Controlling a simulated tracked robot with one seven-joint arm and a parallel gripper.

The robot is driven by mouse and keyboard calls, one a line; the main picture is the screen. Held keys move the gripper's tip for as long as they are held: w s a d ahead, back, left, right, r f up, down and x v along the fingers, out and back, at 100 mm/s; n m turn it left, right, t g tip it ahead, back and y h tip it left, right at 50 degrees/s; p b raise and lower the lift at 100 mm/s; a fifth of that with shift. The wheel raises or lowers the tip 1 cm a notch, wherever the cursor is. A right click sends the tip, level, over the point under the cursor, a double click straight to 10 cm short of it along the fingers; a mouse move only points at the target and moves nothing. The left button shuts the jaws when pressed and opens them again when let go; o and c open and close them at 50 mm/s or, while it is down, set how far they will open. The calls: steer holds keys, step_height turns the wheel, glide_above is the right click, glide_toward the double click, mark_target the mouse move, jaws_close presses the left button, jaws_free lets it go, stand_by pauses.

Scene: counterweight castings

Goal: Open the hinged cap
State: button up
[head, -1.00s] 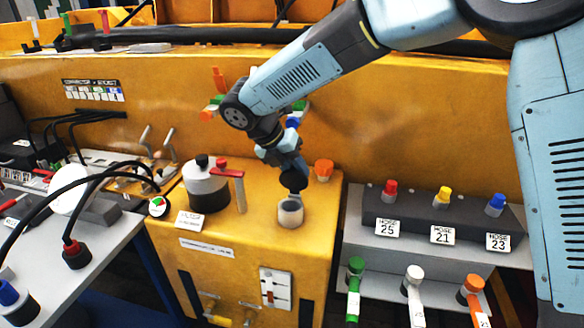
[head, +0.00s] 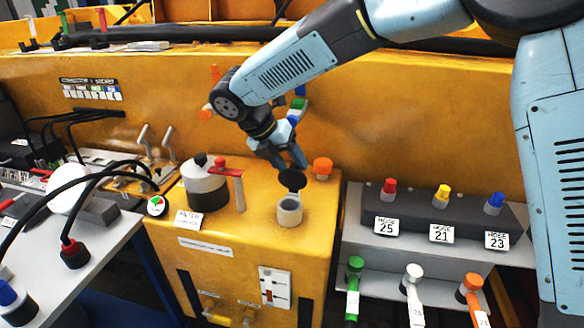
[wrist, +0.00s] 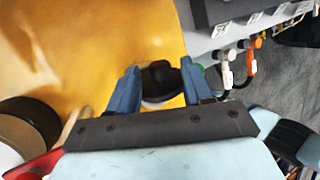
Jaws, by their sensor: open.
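The hinged cap (head: 292,180) is a black disc. It stands raised at the back of a short pale cylindrical neck (head: 289,213) on the yellow housing, and the neck's mouth shows uncovered. My gripper (head: 290,164) is just above and behind the raised cap, with its fingers pointing down. In the wrist view the black cap (wrist: 161,74) shows between my two blue fingers, which are spread apart. Part of the pale neck shows below it. I see no grip on the cap; whether a finger touches it I cannot tell.
An orange knob (head: 322,168) is close on the right. A grey rack (head: 430,215) with coloured plugs lies farther right.

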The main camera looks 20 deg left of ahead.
steer(key=v, duration=1.1)
steer(key=shift+s+r, duration=0.1)
steer(key=shift+s, duration=0.05)
